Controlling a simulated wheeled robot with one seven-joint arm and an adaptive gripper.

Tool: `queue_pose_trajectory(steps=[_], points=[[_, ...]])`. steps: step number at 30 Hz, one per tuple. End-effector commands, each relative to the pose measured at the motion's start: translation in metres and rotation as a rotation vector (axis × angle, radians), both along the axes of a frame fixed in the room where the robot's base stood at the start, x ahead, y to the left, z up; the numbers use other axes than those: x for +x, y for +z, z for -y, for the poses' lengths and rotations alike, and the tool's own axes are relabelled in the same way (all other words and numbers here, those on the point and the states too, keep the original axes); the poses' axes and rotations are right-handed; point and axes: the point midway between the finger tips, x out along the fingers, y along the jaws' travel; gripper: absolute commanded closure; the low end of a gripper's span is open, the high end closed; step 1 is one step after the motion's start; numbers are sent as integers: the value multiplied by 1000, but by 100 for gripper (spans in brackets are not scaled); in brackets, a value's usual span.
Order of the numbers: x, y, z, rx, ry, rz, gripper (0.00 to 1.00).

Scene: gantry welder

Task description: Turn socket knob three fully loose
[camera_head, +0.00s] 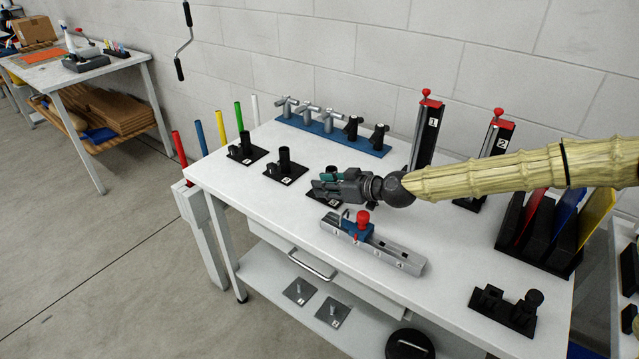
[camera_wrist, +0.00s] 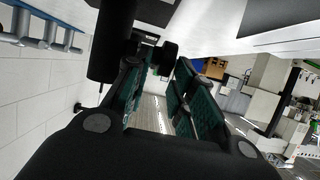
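The third black socket base (camera_head: 314,196) stands on the white table, in line with two like bases, and my gripper covers much of it. Its upright black tube (camera_wrist: 110,45) fills the upper left of the wrist view. A small round black knob (camera_wrist: 168,52) juts from beside the tube, close to my fingertips. My gripper (camera_head: 322,186) lies level at this socket, its green-padded fingers pointing left. In the wrist view the fingers (camera_wrist: 162,72) stand apart, with the floor showing between them. Contact with the knob is not clear.
Two other socket bases (camera_head: 286,171) (camera_head: 244,151) stand to the left. A grey rail (camera_head: 400,262) with a red-topped blue slider (camera_head: 362,228) lies in front. A blue rack of fittings (camera_head: 333,134) and red-topped towers (camera_head: 428,130) stand behind. The table's front left is clear.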

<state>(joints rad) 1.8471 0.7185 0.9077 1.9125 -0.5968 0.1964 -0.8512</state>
Motion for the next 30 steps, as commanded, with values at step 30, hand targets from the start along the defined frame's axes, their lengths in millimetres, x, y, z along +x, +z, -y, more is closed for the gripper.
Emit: queue_pose_trajectory(steps=[30], points=[[12,-8,-17,-5,1,-4,100]])
